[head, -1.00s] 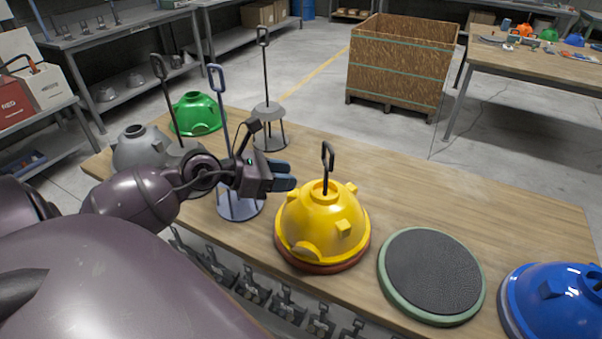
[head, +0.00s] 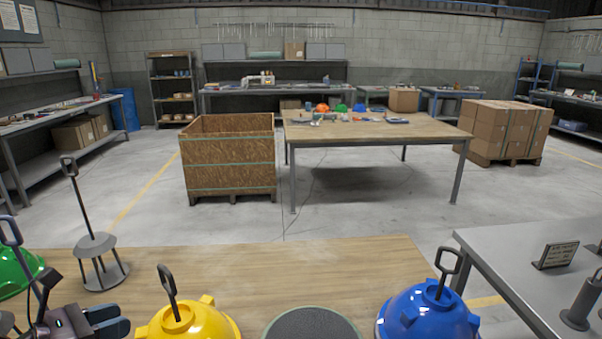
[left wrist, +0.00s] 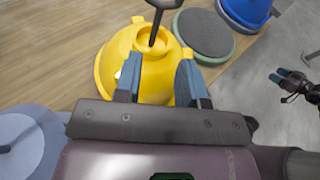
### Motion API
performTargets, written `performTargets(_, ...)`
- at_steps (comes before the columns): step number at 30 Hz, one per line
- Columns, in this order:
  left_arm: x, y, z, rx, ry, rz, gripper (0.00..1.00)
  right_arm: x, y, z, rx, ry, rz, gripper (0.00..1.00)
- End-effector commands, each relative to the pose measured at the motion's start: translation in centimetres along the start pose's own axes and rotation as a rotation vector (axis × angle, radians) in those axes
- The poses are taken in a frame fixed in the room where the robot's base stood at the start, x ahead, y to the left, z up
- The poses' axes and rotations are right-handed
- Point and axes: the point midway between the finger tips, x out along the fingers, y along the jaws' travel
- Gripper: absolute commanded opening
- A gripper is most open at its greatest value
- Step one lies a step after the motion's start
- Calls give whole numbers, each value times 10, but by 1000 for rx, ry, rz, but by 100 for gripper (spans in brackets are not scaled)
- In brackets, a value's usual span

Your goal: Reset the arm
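My left gripper (head: 108,322) is at the bottom left of the head view, left of the yellow hood (head: 190,322). In the left wrist view its two blue fingers (left wrist: 158,78) are apart with nothing gripped between them. The yellow hood (left wrist: 140,65) lies beyond the fingertips, with a black looped handle standing from its top. My right gripper (left wrist: 290,82) shows small at the right edge of the left wrist view, over the floor; its finger gap is too small to judge. The head view does not show it.
A blue hood (head: 430,312), a dark round pad (head: 312,325), a green hood (head: 14,270) and a grey stand (head: 100,265) are on the near wooden table (head: 260,265). A grey table (head: 530,270) stands at the right. A wooden crate (head: 228,165) stands beyond on open floor.

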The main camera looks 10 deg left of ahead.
Motion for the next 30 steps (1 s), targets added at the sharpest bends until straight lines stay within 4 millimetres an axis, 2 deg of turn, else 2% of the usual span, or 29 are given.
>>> performTargets(7,-4,-18,26,-434,-361,24,37,0,0,0,0,-1,0,63)
performTargets(11,-15,-14,34,-734,-569,76,37,-2,0,3,1,-6,1,63)
performTargets(14,-25,-6,29,-973,-713,136,37,-4,0,6,2,-12,2,63)
performTargets(17,-35,2,16,-1216,-840,212,37,-5,1,8,2,-16,3,63)
performTargets(23,-50,6,-35,-1706,-1035,425,37,-6,1,9,2,-18,3,63)
performTargets(26,-54,-2,-68,-1948,-1097,561,37,-5,1,8,2,-16,3,63)
performTargets(30,-56,-29,-116,-2274,-1127,792,37,-3,0,5,1,-10,2,63)
